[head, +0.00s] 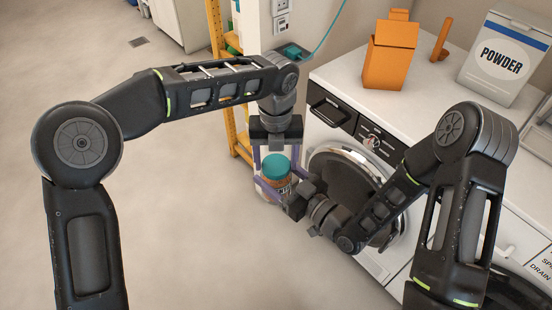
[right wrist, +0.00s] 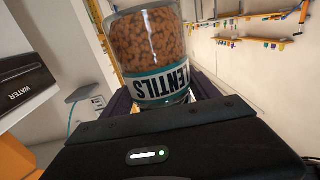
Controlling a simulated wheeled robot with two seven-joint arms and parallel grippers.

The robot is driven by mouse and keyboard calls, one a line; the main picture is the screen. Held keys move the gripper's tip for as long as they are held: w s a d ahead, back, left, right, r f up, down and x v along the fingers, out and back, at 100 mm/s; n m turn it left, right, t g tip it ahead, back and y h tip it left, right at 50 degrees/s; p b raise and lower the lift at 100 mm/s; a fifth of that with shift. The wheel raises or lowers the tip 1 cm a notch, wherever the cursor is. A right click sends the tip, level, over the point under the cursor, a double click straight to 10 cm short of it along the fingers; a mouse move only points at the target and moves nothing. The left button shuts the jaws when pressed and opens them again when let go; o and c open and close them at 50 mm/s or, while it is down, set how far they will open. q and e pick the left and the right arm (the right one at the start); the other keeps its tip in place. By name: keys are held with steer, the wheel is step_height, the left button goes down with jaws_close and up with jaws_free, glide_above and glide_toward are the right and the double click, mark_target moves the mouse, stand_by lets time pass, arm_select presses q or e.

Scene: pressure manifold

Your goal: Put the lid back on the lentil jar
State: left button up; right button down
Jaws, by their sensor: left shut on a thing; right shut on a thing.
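The teal lid (head: 274,162) is between the purple fingers of my left gripper (head: 275,165), which points down and is shut on it. The lid is directly above the mouth of the lentil jar; I cannot tell whether it is seated or a small gap remains. The jar (head: 273,184) is clear, with brown lentils and a label. My right gripper (head: 274,189) comes in from the right and is shut on the jar. In the right wrist view the jar (right wrist: 148,40) appears upside down, with its LENTILS label. The lid is not clearly visible there.
A washing machine with a round door (head: 345,185) stands just right of the jar. On its counter are an orange container (head: 390,55) and a POWDER box (head: 503,58). A yellow shelf (head: 236,120) stands behind. The floor (head: 190,220) at left is clear.

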arm_select(q)
steer(key=m, duration=0.5)
steer(key=shift+w, duration=0.1)
steer(key=m, duration=0.4)
steer(key=o, duration=1.3)
steer(key=shift+c, duration=0.3)
